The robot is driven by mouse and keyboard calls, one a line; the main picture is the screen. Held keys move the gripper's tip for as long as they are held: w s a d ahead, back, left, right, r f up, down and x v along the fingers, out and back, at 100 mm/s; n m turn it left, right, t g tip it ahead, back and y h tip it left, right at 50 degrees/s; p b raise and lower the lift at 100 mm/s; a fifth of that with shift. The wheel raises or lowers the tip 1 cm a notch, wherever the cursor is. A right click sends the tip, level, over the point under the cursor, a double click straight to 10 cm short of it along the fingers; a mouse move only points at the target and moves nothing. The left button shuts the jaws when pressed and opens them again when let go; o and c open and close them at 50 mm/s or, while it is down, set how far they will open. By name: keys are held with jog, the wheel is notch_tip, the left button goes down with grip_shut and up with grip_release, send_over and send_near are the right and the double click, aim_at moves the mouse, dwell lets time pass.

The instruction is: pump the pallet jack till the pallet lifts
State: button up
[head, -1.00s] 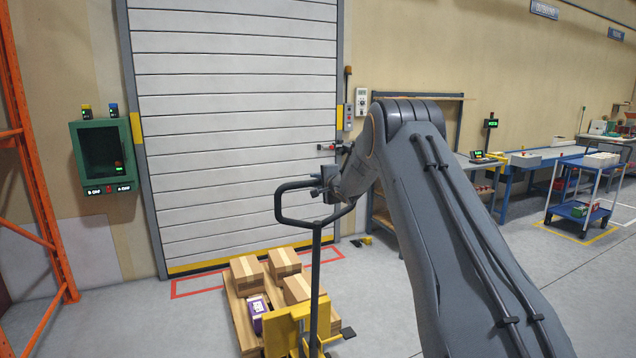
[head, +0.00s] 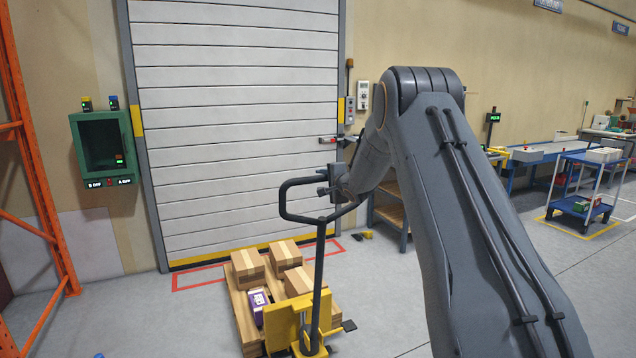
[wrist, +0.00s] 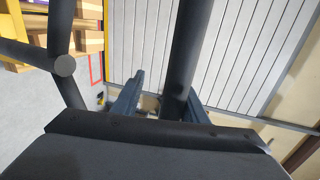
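The yellow pallet jack (head: 285,328) stands in front of the shutter door in the head view. Its dark handle rises to a loop (head: 300,217) and leans slightly right. The wooden pallet (head: 243,318) lies over its forks; whether it clears the floor cannot be told. My gripper (head: 332,187) is at the right side of the loop. In the wrist view, its two fingers (wrist: 158,103) stand on either side of a dark handle bar (wrist: 187,50), with a visible gap at the left finger.
A blue cart (head: 580,208) is at right. Floor left of the pallet is clear.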

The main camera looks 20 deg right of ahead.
aim_at(326, 180)
jog(key=shift+b+v, duration=0.35)
jog(key=shift+v, duration=1.55)
jog(key=shift+a+r, duration=0.1)
jog(key=shift+r, duration=0.05)
